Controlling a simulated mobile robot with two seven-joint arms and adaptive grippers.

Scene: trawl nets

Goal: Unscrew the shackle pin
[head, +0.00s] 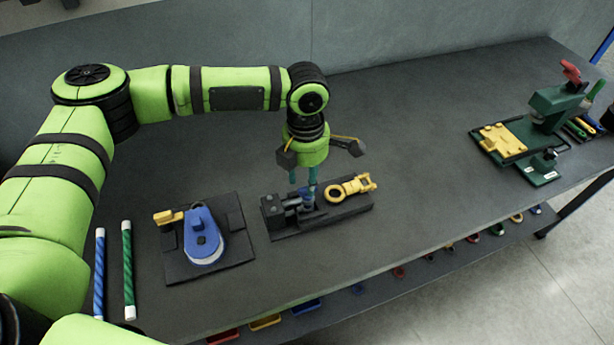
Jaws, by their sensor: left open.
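A black fixture (330,219) stands on the bench near the middle of the head view. A yellow shackle-like piece (349,189) lies on its right part, with a ring at its left end. Dark clamp blocks (273,208) stand on its left part. My left gripper (303,186) points down over the left part, left of the yellow piece. Its teal fingers are open, with the tips close to a small blue part among the clamp blocks. The fingers partly hide this spot, so I cannot tell whether they touch it or which part is the pin. My right gripper is out of view.
A black plate (178,268) with a blue block (203,237) lies left of the fixture. A blue rod (99,275) and a green rod (128,270) lie further left. A green press-like device (556,106) with a yellow plate (502,140) stands far right. The bench between is clear.

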